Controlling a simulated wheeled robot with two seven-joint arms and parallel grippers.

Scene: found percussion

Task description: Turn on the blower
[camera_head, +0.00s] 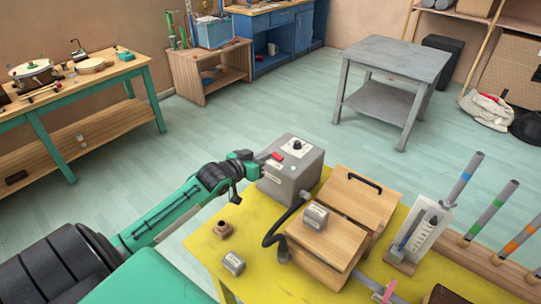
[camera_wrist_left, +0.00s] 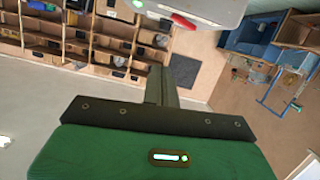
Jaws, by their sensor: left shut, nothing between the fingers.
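The blower appears to be the grey metal box (camera_head: 297,178) on the yellow table, with a black knob and a pale label on its top. A black hose runs from it toward a wooden box. A red switch lever (camera_head: 276,156) sits at its left upper edge. My left gripper (camera_head: 258,160) is shut and empty, right beside the lever; I cannot tell whether they touch. In the left wrist view the shut fingers (camera_wrist_left: 161,85) point up toward the grey box (camera_wrist_left: 205,8), and the red lever (camera_wrist_left: 183,21) shows just beyond their tips. My right gripper is not in view.
The wooden box (camera_head: 328,245) with a small grey block (camera_head: 317,214) on it stands right of the blower. Small blocks (camera_head: 233,262) lie on the yellow table (camera_head: 205,245) in front. Coloured tubes (camera_head: 489,207) stand at the right.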

